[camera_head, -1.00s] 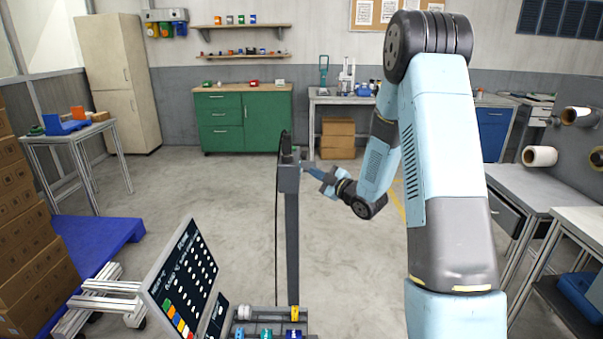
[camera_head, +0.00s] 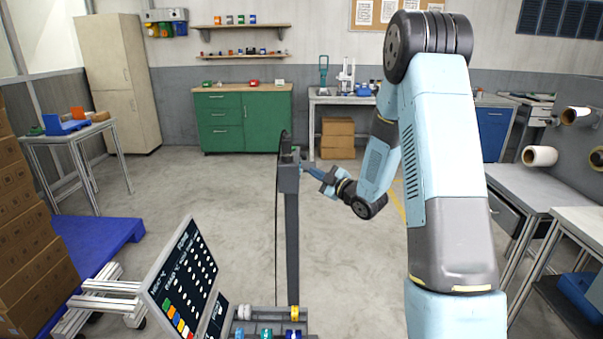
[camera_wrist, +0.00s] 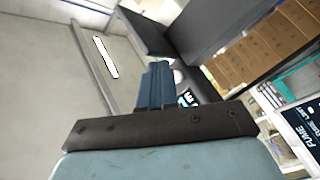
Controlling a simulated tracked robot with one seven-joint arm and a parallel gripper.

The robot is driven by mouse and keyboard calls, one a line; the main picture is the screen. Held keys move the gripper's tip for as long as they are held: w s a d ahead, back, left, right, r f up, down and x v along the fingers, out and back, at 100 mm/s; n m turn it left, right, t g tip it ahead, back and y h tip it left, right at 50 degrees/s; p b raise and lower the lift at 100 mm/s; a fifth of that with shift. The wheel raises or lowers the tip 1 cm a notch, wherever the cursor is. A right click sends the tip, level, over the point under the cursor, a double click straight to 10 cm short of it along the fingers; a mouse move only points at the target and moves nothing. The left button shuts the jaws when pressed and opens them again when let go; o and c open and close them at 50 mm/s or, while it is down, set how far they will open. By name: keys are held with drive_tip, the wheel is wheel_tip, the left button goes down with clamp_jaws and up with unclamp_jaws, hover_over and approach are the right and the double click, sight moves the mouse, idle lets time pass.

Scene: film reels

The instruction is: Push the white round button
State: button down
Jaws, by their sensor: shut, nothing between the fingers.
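A grey post (camera_head: 291,240) with a small box (camera_head: 288,178) on top stands in front of me in the head view. My gripper (camera_head: 304,168) is shut and empty, with its blue fingertips close to the right side of this box. Whether they touch it I cannot tell. In the wrist view my shut fingers (camera_wrist: 156,84) point toward dark grey surfaces. A small pale patch (camera_wrist: 178,76) shows just right of the fingers, partly hidden; it may be the white round button. In the head view no button face on the box can be made out.
A tilted control panel (camera_head: 182,280) with several coloured and white keys stands at the lower left. A rack (camera_head: 280,336) with small coloured cylinders is at the bottom. Brown boxes (camera_head: 30,240) and a blue pallet (camera_head: 105,240) are at left.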

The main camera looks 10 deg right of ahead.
drive_tip(key=shift+a, duration=0.2)
idle(0.7)
drive_tip(key=shift+a, duration=0.2)
drive_tip(key=shift+w+a, duration=0.1)
drive_tip(key=shift+a, duration=0.35)
idle(0.8)
drive_tip(key=shift+d, duration=0.1)
drive_tip(key=shift+s+d, duration=0.2)
drive_tip(key=shift+d, duration=0.55)
drive_tip(key=d, duration=0.3)
drive_tip(key=s+d, duration=0.1)
drive_tip(key=d, duration=0.1)
idle(0.5)
drive_tip(key=shift+r, duration=0.1)
idle(0.4)
